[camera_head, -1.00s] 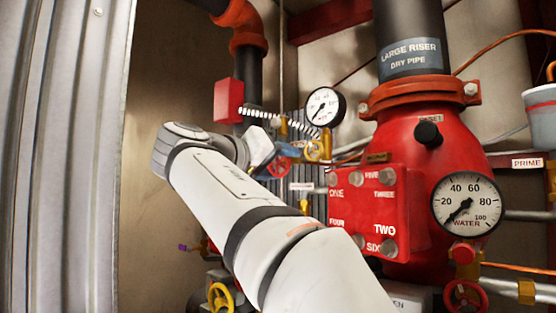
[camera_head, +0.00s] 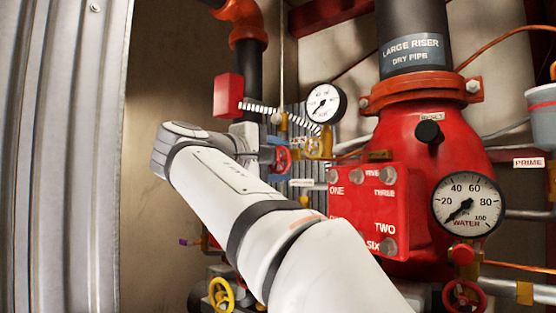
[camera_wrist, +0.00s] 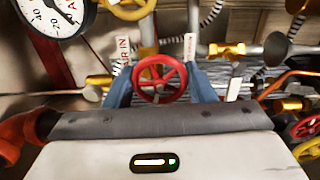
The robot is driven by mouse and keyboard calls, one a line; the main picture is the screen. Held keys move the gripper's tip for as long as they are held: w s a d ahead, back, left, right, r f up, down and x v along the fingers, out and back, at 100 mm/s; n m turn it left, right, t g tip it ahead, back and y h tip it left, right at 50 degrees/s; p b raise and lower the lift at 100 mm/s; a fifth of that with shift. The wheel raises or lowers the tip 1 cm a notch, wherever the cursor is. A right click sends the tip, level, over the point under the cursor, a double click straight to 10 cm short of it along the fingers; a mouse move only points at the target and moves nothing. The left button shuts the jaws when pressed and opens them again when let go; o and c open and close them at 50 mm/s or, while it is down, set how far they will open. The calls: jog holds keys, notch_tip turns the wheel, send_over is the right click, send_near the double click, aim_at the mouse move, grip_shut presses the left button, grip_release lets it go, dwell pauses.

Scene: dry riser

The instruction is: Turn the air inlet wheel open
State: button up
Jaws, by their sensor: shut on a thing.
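The air inlet wheel is a small red spoked handwheel (camera_wrist: 159,79) in the middle of the wrist view, with a white tag reading in part "IN" beside it. My gripper (camera_wrist: 160,84) has one blue finger at each side of the wheel and is shut on its rim. In the head view the red wheel (camera_head: 283,159) shows just right of my gripper (camera_head: 274,157), below the air gauge. My wrist partly hides the pipework behind it there.
A grey corrugated wall (camera_head: 65,150) bounds the left.

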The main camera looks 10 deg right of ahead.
jog(key=n, duration=0.6)
jog(key=shift+f, duration=0.1)
jog(key=shift+n, duration=0.3)
dwell(0.3)
jog(key=o, duration=1)
jog(key=b+v, duration=0.2)
jog(key=v, duration=0.5)
jog(key=shift+s+a, duration=0.25)
jog(key=shift+a, duration=0.05)
